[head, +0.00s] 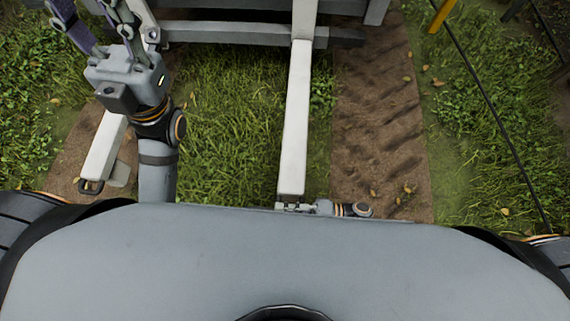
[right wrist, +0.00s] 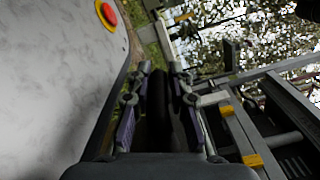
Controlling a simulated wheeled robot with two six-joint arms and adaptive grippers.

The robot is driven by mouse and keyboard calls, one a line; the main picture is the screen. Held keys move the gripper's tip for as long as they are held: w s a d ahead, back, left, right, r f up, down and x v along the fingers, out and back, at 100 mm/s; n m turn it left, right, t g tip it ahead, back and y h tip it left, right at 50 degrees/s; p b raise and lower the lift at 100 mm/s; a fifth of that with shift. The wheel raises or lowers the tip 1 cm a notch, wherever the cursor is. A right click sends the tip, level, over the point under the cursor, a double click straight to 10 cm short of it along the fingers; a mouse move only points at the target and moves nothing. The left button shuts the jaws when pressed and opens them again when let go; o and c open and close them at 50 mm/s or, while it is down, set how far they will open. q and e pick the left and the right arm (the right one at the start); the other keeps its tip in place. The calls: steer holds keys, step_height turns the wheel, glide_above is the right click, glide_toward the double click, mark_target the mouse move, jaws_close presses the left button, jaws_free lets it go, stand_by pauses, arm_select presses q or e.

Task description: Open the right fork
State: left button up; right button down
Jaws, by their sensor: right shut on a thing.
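The right fork (head: 295,130) is a long white bar in the head view, running from the grey frame at the top down to my body's front edge. My right gripper (head: 293,207) is at the near end of this fork, shut on its end handle, which is mostly hidden. In the right wrist view its purple-padded fingers (right wrist: 160,110) stand on either side of a dark, shadowed strip. My left gripper (head: 92,18) is open at the upper left, its fingers spread and their tips at or beyond the picture edge.
The left fork (head: 105,150) slants outward beneath my left arm, with a dark loop (head: 90,187) at its near end. A grey crossbar (head: 250,36) spans the top. Grass (head: 225,110) lies between the forks; a bare soil track (head: 375,120) lies right. A yellow post (head: 438,17) stands upper right.

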steer(key=shift+w+r, duration=0.1)
steer(key=shift+w, duration=0.15)
steer(key=c, duration=1.4)
jaws_free()
steer(key=shift+c, duration=0.2)
steer(key=shift+o, duration=0.7)
steer(key=shift+s, duration=0.1)
steer(key=d, duration=1.2)
steer(key=shift+d, duration=0.15)
